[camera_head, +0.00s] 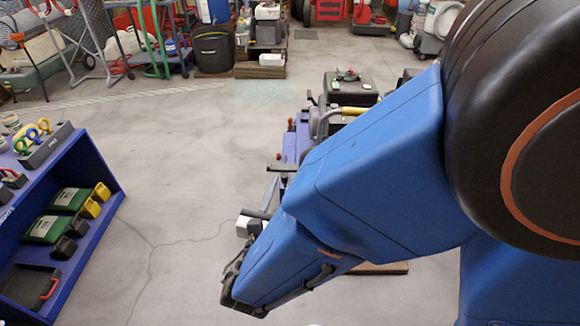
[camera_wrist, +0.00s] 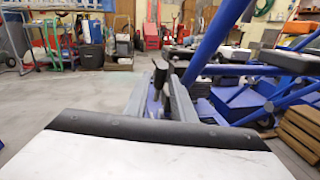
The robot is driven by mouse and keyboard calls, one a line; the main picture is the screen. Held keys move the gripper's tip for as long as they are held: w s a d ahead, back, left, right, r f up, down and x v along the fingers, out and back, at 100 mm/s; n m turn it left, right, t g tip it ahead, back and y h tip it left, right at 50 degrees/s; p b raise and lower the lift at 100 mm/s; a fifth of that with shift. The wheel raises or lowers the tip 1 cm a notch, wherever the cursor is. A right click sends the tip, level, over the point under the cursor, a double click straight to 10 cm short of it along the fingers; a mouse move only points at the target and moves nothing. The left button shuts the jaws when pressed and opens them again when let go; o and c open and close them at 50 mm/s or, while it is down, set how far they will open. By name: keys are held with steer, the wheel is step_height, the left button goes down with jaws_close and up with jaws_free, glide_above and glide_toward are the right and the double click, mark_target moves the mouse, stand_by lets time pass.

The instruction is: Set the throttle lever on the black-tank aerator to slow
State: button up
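The black-tank aerator stands behind my arm in the head view; its black tank (camera_head: 350,88) shows at the top, and my arm hides much of its blue frame. Small red-tipped levers (camera_head: 290,125) rise at its left side; I cannot tell which is the throttle lever or read its setting.
A blue shelf (camera_head: 98,160) with green and yellow items stands at the left. Blue tubes and frames of machinery (camera_wrist: 215,38) and stacked wooden boards (camera_wrist: 298,130) are close on the right in the wrist view. The floor between shelf and aerator is clear.

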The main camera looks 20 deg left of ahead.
mark_target(283, 181)
steer(key=shift+w+a, duration=0.1)
steer(key=shift+w, duration=1.8)
steer(key=shift+c, duration=0.2)
jaws_close()
